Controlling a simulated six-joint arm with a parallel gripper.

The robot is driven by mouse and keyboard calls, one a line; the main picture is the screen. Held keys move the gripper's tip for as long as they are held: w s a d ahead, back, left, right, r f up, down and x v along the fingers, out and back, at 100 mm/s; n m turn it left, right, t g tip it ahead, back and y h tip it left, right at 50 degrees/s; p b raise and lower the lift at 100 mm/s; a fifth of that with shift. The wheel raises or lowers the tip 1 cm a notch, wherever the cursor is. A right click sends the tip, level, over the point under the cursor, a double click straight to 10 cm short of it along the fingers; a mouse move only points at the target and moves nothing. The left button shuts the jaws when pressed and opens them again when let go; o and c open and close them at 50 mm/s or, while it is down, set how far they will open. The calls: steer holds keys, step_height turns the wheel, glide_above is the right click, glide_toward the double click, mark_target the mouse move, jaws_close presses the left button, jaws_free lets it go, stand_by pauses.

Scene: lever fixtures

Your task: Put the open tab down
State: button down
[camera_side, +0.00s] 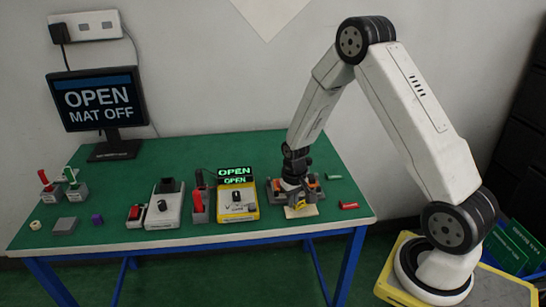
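My gripper (297,203) points down in the side view, over the near side of a dark grey fixture (276,191) with orange parts. A cream plate (303,212) lies at the fixture's near edge, just under the fingertips. The fingers are small and dark, and I cannot tell whether they are open or hold anything. A small green tab (334,177) lies flat on the table to the right of the fixture. A small red tab (348,205) lies nearer the front edge. Which tab is the open one cannot be read at this size.
A yellow-edged box (237,207) with a green OPEN display (236,171) stands left of the fixture. Further left are a white box (164,208) and red and green levers. A monitor (97,100) reads OPEN, MAT OFF. The back middle of the green table is clear.

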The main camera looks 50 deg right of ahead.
steer(key=shift+f, duration=0.85)
steer(key=shift+f, duration=0.2)
steer(key=c, duration=0.8)
jaws_free()
steer(key=shift+r, duration=0.2)
steer(key=shift+r, duration=6)
steer(key=shift+a, duration=0.1)
steer(key=s+a+r+n+t, duration=0.1)
steer(key=s+a, duration=0.2)
steer(key=a, duration=0.1)
steer(key=s+a+r+n, duration=0.1)
steer(key=s+a+n, duration=0.1)
steer(key=s+a, duration=0.2)
steer(key=s+a+r+n+t, duration=0.1)
steer(key=s+a, duration=0.2)
steer(key=a, duration=0.2)
steer(key=shift+s+a+r+n+t, duration=0.15)
steer(key=shift+n+t, duration=0.15)
